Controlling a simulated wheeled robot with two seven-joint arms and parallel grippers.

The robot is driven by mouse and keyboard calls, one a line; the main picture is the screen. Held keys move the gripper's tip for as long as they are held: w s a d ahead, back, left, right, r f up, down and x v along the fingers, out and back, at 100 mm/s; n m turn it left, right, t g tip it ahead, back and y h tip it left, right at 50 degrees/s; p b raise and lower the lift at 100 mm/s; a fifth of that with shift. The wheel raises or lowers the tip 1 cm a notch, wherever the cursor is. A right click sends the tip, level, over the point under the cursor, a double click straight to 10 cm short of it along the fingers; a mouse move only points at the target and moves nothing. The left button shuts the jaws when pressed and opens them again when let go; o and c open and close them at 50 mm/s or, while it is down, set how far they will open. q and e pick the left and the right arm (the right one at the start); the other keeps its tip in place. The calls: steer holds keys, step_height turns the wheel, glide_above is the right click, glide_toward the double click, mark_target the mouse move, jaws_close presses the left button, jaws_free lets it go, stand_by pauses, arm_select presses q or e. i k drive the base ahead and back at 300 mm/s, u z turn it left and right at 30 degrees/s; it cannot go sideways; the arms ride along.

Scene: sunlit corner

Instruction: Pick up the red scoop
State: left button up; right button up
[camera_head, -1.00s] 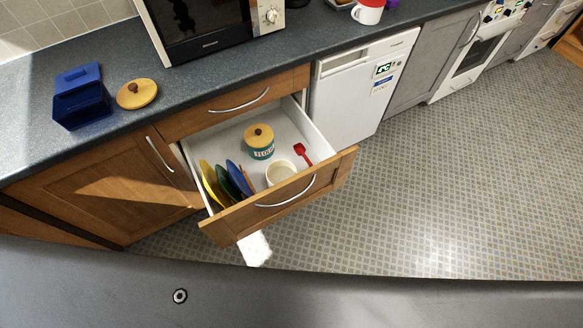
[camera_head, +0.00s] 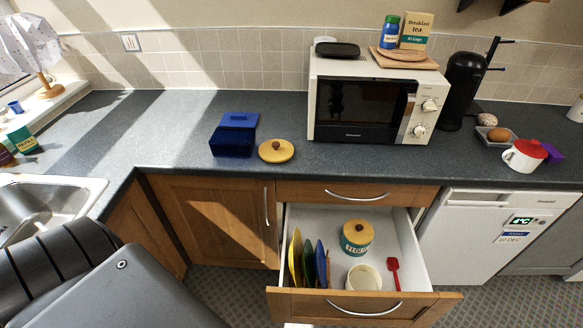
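The red scoop (camera_head: 394,272) lies in the open drawer (camera_head: 421,268), near its right side. Its wider end points away from me and its thin handle points toward the drawer front. To its left are an open cream pot (camera_head: 364,278) and a teal canister with a yellow lid (camera_head: 357,237). Neither of my grippers shows in the head view. A dark part of my own body fills the lower left corner.
Several coloured plates (camera_head: 308,263) stand upright in the drawer's left part. Above are the dark worktop (camera_head: 360,163), a microwave (camera_head: 365,105), a blue box (camera_head: 233,135), a round yellow lid (camera_head: 276,150) and a red-lidded white mug (camera_head: 524,155). A sink (camera_head: 45,205) is at left.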

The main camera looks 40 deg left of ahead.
mark_target(392, 264)
steer(key=u, duration=3.75)
steer(key=k, duration=1.05)
steer(key=z, duration=2.05)
